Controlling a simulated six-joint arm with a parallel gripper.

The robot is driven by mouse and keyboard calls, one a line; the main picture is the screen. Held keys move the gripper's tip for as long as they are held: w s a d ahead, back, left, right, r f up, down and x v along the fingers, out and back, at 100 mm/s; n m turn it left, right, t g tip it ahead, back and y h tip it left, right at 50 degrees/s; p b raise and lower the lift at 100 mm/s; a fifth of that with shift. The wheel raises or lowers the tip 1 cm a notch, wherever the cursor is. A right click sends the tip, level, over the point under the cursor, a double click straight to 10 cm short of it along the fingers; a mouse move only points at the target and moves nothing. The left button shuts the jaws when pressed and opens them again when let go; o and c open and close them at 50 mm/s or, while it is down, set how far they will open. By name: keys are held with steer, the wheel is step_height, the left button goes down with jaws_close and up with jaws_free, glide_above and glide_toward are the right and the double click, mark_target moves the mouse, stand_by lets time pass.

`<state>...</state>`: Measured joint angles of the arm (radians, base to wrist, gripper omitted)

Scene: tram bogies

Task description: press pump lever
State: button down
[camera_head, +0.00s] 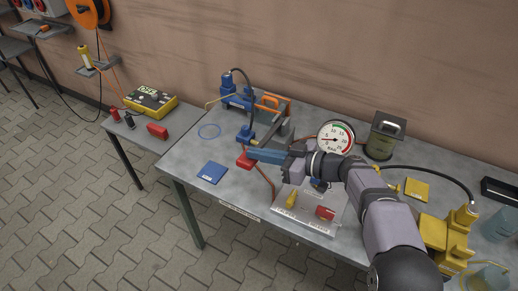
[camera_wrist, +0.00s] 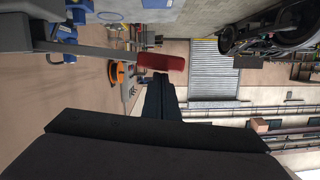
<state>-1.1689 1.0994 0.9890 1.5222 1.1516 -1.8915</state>
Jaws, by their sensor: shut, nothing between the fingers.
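The blue pump (camera_head: 238,101) stands near the back left of the table. Its lever ends in a red grip (camera_head: 245,162), which sticks out low in front of it. In the wrist view the lever is a grey bar (camera_wrist: 95,50) with the red grip (camera_wrist: 160,62) at its end. My gripper (camera_head: 253,153) is shut and empty, reaching in from the right with its fingertips at the red grip. In the wrist view the dark closed fingers (camera_wrist: 158,78) end right at the red grip. I cannot tell whether they touch it.
A pressure gauge (camera_head: 336,138) stands behind my arm. A blue pad (camera_head: 212,173) lies at the left. A yellow pump (camera_head: 448,235) stands at the right. A side table (camera_head: 145,138) holds a yellow box.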

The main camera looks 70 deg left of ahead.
mark_target(256, 164)
steer(key=f+b, duration=0.1)
steer(key=b, duration=0.2)
steer(key=f+n+b, duration=0.1)
steer(key=b, duration=0.2)
steer(key=f+b, duration=0.1)
steer(key=b, duration=0.2)
steer(key=shift+s+d+f, duration=0.2)
steer(key=shift+d+f, duration=0.05)
steer(key=shift+f, duration=0.05)
step_height(256, 164, down, 5)
steer(key=n+t+y+b, duration=0.1)
steer(key=n+b, duration=0.1)
steer(key=b, duration=0.8)
steer(key=n+b, duration=0.2)
steer(key=b, duration=0.7)
steer(key=shift+s+d+n+t+y+b, duration=0.1)
steer(key=shift+n+t+y+b, duration=0.2)
steer(key=shift+t+y+b, duration=0.1)
steer(key=shift+r, duration=0.15)
